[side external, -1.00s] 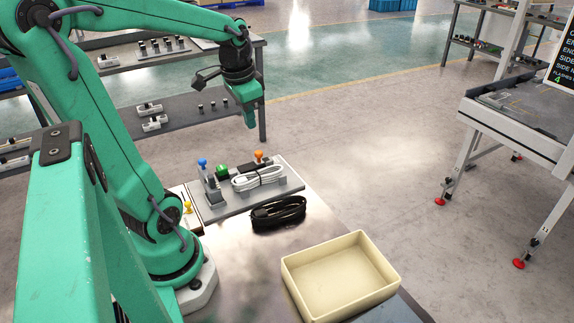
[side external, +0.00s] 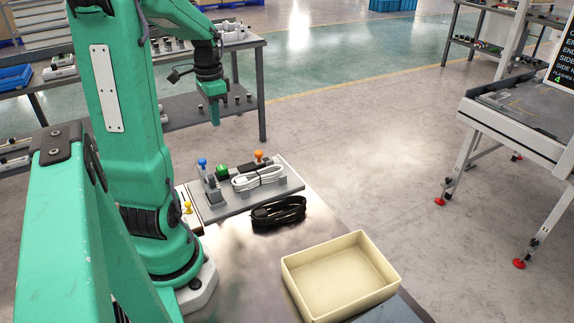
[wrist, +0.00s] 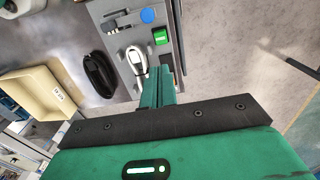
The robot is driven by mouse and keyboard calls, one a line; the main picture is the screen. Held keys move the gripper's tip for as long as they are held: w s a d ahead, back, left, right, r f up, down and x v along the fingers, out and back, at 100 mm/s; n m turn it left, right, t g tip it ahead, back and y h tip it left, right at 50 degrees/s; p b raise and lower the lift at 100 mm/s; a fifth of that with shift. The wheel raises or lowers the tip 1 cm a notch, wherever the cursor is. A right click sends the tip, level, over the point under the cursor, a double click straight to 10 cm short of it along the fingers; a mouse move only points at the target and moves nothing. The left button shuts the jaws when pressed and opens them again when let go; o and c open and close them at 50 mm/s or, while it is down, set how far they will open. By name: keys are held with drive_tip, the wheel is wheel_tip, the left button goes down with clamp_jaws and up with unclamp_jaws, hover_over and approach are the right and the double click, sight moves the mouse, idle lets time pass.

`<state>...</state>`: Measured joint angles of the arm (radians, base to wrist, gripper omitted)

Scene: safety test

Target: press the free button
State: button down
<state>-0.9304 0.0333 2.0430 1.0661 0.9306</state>
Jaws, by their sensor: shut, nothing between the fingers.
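A grey panel (side external: 215,212) on the table carries a blue-topped knob (side external: 202,162), a green button (side external: 221,171) and an orange-topped knob (side external: 259,155). A coiled white cable (side external: 258,177) lies on the panel, right of the green button. In the wrist view the green button (wrist: 160,37) is uncovered, the blue top (wrist: 147,15) is beyond it, and the white cable (wrist: 137,60) lies beside it. My gripper (side external: 214,121) is shut and empty, in the air above and behind the panel, apart from it. Its fingers (wrist: 160,72) hide part of the panel in the wrist view.
A coiled black cable (side external: 278,213) lies on the table in front of the panel. A cream bin (side external: 340,275), empty, stands at the table's front right. A small yellow knob (side external: 187,207) is left of the panel. A shelf (side external: 180,110) with parts stands behind.

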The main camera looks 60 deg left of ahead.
sight(222, 168)
drive_tip(key=shift+f, duration=0.1)
wheel_tip(222, 168, down, 14)
drive_tip(key=shift+r, duration=0.1)
idle(0.9)
drive_tip(key=shift+d+f, duration=0.15)
drive_tip(key=shift+f, duration=1.1)
wheel_tip(222, 168, up, 15)
drive_tip(key=shift+w+a, duration=0.15)
drive_tip(key=shift+a, duration=0.15)
idle(0.8)
